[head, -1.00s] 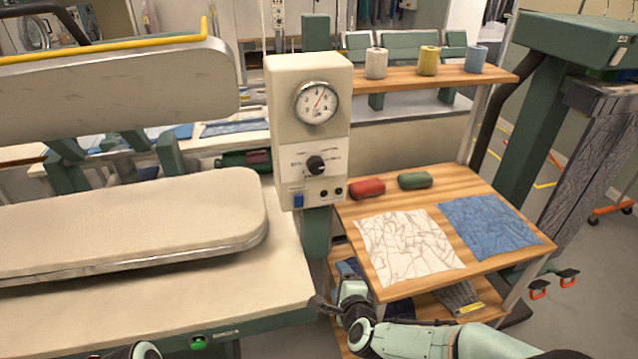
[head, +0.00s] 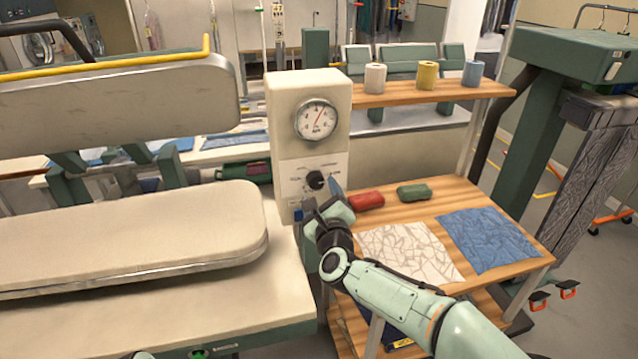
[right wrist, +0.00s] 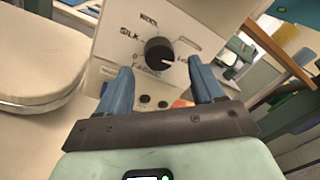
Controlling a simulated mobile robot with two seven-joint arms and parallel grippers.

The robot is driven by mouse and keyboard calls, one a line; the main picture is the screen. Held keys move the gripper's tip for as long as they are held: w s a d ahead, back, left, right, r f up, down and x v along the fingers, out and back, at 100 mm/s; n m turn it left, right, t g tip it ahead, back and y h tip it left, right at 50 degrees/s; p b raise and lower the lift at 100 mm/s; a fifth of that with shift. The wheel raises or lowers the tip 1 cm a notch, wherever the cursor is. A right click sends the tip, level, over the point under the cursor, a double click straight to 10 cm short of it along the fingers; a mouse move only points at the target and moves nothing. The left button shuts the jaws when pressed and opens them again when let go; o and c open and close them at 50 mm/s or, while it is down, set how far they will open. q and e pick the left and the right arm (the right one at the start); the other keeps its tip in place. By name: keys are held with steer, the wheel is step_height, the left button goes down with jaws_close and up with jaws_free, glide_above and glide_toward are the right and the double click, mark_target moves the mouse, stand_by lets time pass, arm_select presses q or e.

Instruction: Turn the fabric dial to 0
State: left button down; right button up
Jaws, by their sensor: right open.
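The fabric dial is a black round knob (head: 316,181) on the front of the cream control box (head: 297,104), below a round gauge (head: 317,120). In the right wrist view the knob (right wrist: 159,52) sits ahead of my fingers, with labels around it; "SILK" reads at its left and a 0 at its lower left. Its pale mark points right. My right gripper (head: 325,200) is just below and in front of the knob. In the right wrist view its blue fingers (right wrist: 160,85) are open, with nothing between them.
A padded press board (head: 130,235) lies left of the box, under a raised press head (head: 115,95). A wooden shelf table (head: 470,200) at right holds cloth swatches, a red roll (head: 367,201) and a green roll (head: 413,192). Thread spools stand on the upper shelf.

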mark_target(316, 180)
steer(key=shift+w+a+p, duration=0.15)
steer(key=shift+w+p, duration=0.05)
steer(key=shift+w, duration=0.55)
steer(key=shift+w+a+p, duration=0.1)
steer(key=shift+w+p, duration=0.1)
steer(key=shift+w, duration=0.5)
steer(key=c, duration=1.1)
steer(key=shift+o, duration=0.2)
